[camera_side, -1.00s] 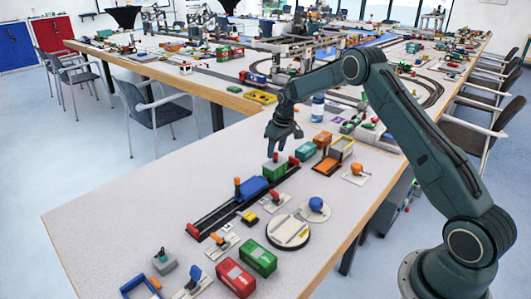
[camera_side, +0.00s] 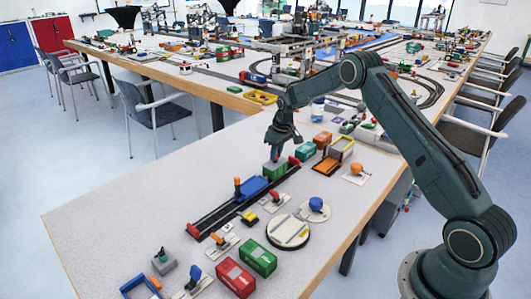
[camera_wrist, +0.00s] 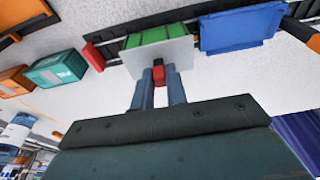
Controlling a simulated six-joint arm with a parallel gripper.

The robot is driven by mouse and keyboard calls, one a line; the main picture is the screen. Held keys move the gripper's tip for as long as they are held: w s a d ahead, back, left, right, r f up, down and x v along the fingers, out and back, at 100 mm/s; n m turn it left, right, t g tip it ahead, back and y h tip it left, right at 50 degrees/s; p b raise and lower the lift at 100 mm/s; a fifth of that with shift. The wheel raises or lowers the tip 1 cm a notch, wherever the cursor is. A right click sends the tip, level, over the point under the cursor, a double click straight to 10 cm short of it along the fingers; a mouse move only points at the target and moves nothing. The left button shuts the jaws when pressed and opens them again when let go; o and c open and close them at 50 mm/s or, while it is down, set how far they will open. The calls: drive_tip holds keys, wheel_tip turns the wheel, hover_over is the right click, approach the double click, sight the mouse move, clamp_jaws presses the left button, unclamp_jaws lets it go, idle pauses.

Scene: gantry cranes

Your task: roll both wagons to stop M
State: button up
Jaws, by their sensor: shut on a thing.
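A green wagon (camera_side: 273,169) stands on the dark track (camera_side: 222,216), near its far right end. A blue wagon (camera_side: 252,188) with an upright orange knob (camera_side: 237,187) stands on the same track, just left of the green one. My gripper (camera_side: 276,155) points down over the green wagon. In the wrist view its fingers (camera_wrist: 159,85) are shut on the red knob (camera_wrist: 158,75) of the green wagon (camera_wrist: 163,37). The blue wagon also shows in the wrist view (camera_wrist: 240,30). I cannot make out a letter M at any stop.
Red end blocks stand at the track's near end (camera_side: 193,231) and far end (camera_side: 293,160). Beside the track are small lever plates, a yellow block (camera_side: 249,216) and a round turntable (camera_side: 288,231). Red (camera_side: 235,277) and green (camera_side: 258,257) containers lie nearer. The table left of the track is clear.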

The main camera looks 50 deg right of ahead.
drive_tip(key=shift+a, duration=0.25)
drive_tip(key=shift+w+a+r, duration=0.1)
drive_tip(key=shift+a+r, duration=0.05)
drive_tip(key=shift+a, duration=7.95)
drive_tip(key=o, duration=0.6)
drive_tip(key=shift+o, duration=1.2)
drive_tip(key=shift+d, duration=0.1)
wheel_tip(320, 180, up, 7)
